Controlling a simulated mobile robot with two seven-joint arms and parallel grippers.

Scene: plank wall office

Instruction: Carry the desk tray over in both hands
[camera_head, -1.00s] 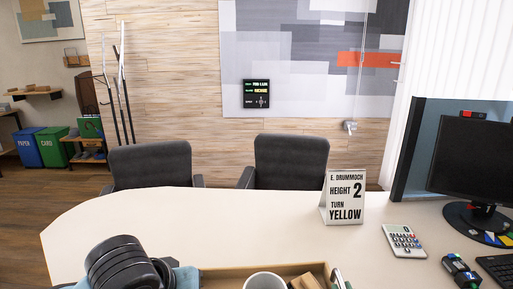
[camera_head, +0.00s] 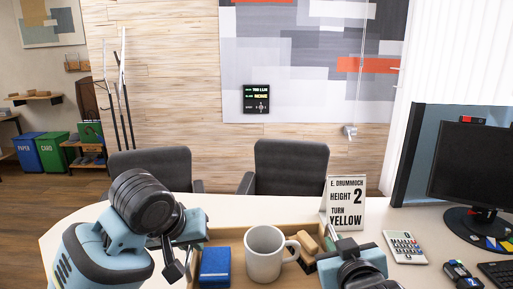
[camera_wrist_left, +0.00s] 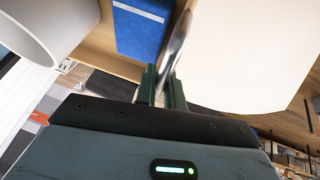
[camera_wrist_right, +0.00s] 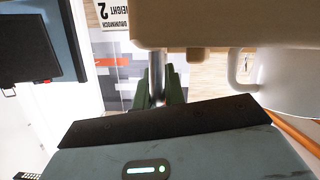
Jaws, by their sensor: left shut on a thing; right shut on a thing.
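The desk tray (camera_head: 225,236) is a light wooden tray at the bottom middle of the head view. It holds a white mug (camera_head: 264,254), a blue box (camera_head: 215,266) and small wooden blocks (camera_head: 307,242). My left gripper (camera_head: 177,268) is at its left side, shut on a metal handle (camera_wrist_left: 179,38) in the left wrist view. My right gripper (camera_head: 333,240) is at its right side, shut on the other handle (camera_wrist_right: 157,82) in the right wrist view. The tray looks about level. I cannot tell how far it is above the desk.
The white desk (camera_head: 80,235) is bare at left. A calculator (camera_head: 405,247) and a monitor (camera_head: 470,165) stand at right. Two dark chairs (camera_head: 290,167) are behind the desk.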

